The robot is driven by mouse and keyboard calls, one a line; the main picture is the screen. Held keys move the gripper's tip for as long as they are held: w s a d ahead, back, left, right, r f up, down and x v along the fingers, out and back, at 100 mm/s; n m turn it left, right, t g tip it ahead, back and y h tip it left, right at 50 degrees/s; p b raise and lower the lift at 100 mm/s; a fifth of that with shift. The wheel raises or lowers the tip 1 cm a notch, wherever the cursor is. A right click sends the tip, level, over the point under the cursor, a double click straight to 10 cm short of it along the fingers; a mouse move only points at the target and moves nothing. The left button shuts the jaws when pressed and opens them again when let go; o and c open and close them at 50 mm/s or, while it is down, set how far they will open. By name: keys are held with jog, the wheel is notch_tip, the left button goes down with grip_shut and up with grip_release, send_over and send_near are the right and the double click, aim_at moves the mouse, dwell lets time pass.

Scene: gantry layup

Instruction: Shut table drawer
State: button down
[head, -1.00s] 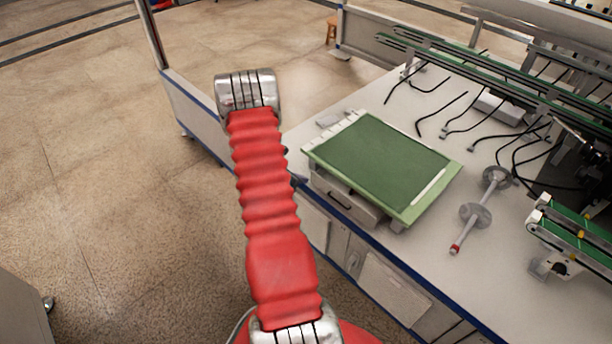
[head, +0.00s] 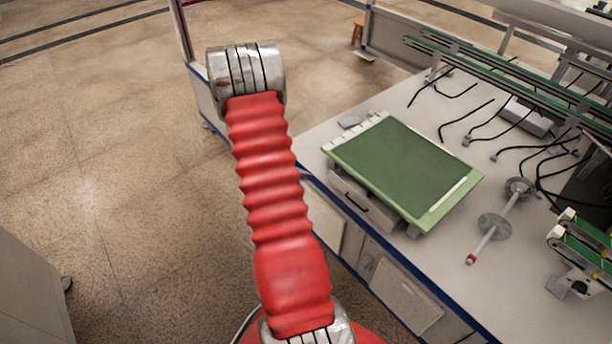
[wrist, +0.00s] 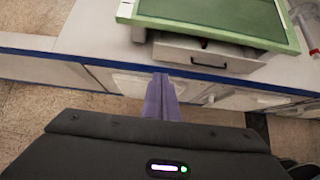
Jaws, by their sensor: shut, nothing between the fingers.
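The table drawer (head: 362,203) is a grey box front with a dark handle, under a green board (head: 405,165) on the white table. In the wrist view the drawer (wrist: 190,54) stands out a little from under the board, with a dark gap above its front. My gripper (wrist: 161,78) shows in the wrist view as two purple fingers pressed together, empty. Its tips appear over the blue table edge, below and left of the drawer handle, apart from the drawer. The gripper is out of sight in the head view.
The table has a blue front edge (head: 390,277) with cabinet doors below. A grey rod with discs (head: 494,225), black cables and green rails (head: 500,68) lie to the right and behind. Open floor (head: 110,170) lies to the left.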

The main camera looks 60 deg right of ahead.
jog(key=c, duration=2.5)
grip_release()
jog(key=shift+c, duration=0.2)
jog(key=shift+o, duration=0.8)
jog(key=o, duration=0.5)
jog(key=shift+n+g+y, duration=0.3)
jog(key=shift+n, duration=0.5)
jog(key=a+f, duration=0.1)
jog(key=f, duration=0.1)
jog(key=s+a+f, duration=0.1)
jog(key=a+f, duration=0.1)
jog(key=f, duration=0.1)
jog(key=s+a+f, duration=0.1)
jog(key=f, duration=0.1)
jog(key=shift+a+f, duration=0.25)
jog(key=shift+a, duration=0.1)
jog(key=shift+c, duration=0.2)
jog(key=s+a+f+n+g+h, duration=0.3)
jog(key=s+a+f+n, duration=0.3)
jog(key=s+n, duration=0.45)
jog(key=r+n+h, duration=0.1)
jog(key=n, duration=0.1)
jog(key=r+n+h, duration=0.1)
jog(key=r+n, duration=0.1)
jog(key=d+r+n+t+h, duration=0.1)
jog(key=n, duration=0.1)
jog(key=shift+s+d+r+h, duration=0.15)
jog(key=shift+r+h, duration=0.1)
jog(key=shift+h, duration=0.15)
jog(key=shift+x, duration=6.9)
